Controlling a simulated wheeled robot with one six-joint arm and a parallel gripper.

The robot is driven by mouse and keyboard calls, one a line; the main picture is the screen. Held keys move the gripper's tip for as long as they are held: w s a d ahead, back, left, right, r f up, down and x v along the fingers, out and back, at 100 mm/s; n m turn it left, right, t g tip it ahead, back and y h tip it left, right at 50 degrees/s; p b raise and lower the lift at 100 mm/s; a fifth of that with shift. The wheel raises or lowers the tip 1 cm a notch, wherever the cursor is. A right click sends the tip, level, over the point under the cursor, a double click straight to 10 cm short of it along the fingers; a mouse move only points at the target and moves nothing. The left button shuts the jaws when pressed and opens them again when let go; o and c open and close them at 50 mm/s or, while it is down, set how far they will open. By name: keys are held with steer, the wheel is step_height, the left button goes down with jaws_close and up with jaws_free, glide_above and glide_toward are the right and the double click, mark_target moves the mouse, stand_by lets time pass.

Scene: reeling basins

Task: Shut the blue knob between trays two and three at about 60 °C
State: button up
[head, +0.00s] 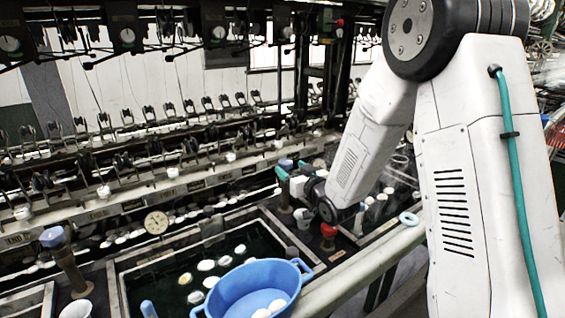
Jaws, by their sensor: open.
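My gripper (291,171) is open, its teal fingertips pointing away from me. A blue knob (286,163) on a dark post shows at the fingertips, seemingly between them; I cannot tell whether they touch it. The post stands between the middle tray (118,287) and the right tray (352,240), which my arm partly hides. Another blue knob (52,237) tops a post left of the middle tray. A round dial (156,221) stands behind the middle tray; its reading is too small to tell.
A blue basin (240,285) with white cocoons sits at the front of the middle tray. A red knob (328,230) and a white cup (303,218) are close below my gripper. A pale rail (375,258) runs along the front. Reeling machinery lines the back.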

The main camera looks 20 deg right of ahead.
mark_target(282, 161)
steer(key=x, duration=0.6)
steer(key=shift+w, duration=0.15)
steer(key=shift+c, duration=0.3)
steer(key=c, duration=0.9)
